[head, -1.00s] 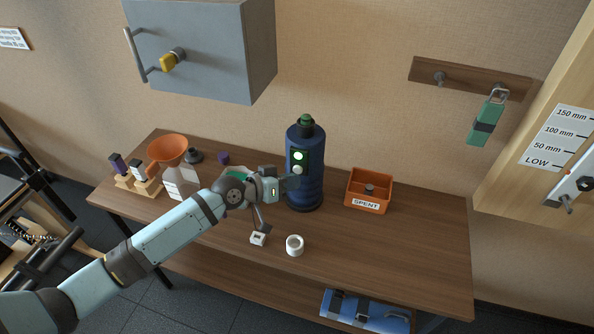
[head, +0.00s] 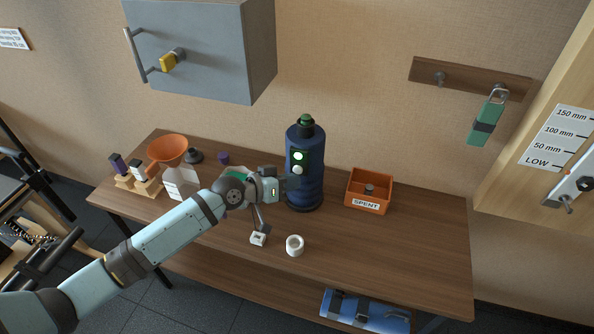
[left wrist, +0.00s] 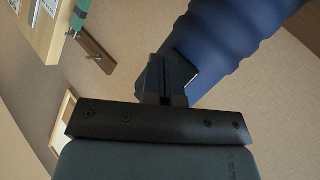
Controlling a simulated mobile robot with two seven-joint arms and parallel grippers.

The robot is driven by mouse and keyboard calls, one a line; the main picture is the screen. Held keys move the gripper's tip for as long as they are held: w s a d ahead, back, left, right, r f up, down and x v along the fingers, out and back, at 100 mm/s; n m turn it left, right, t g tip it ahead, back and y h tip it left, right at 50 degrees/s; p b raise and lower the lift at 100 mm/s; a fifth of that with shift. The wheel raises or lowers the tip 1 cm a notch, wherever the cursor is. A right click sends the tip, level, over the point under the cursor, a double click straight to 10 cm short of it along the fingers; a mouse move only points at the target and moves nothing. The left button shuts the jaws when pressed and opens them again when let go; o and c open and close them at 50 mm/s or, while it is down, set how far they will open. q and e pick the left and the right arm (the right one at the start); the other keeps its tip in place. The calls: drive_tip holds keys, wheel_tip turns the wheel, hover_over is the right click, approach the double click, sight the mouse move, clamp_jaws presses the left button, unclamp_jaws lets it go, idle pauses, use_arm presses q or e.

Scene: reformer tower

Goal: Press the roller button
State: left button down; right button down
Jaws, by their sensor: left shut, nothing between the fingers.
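The roller (head: 307,190) is a dark blue, ribbed upright cylinder with a green-tipped top, standing on the wooden table. A dark panel on its front carries a lit greenish-white light (head: 298,156) and a round pale button (head: 298,170) below it. My left gripper (head: 289,183) is shut and empty, its tips at the roller's front left, just below the pale button. In the left wrist view the shut fingers (left wrist: 165,78) overlap the dark panel edge on the blue roller (left wrist: 225,45). I cannot tell whether they touch it. My right gripper is not in view.
An orange SPENT box (head: 368,191) stands right of the roller. A small white block (head: 258,239) and a white ring (head: 295,245) lie in front. An orange funnel (head: 168,150) stands at left. A grey cabinet (head: 195,50) hangs above. The table's right side is clear.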

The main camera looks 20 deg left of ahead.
use_arm(q)
drive_tip(key=shift+w, duration=0.15)
idle(0.4)
drive_tip(key=shift+w+b, duration=0.3)
drive_tip(key=shift+s, duration=0.45)
drive_tip(key=s+p, duration=0.3)
drive_tip(key=s, duration=0.3)
idle(0.6)
drive_tip(key=shift+a, duration=0.1)
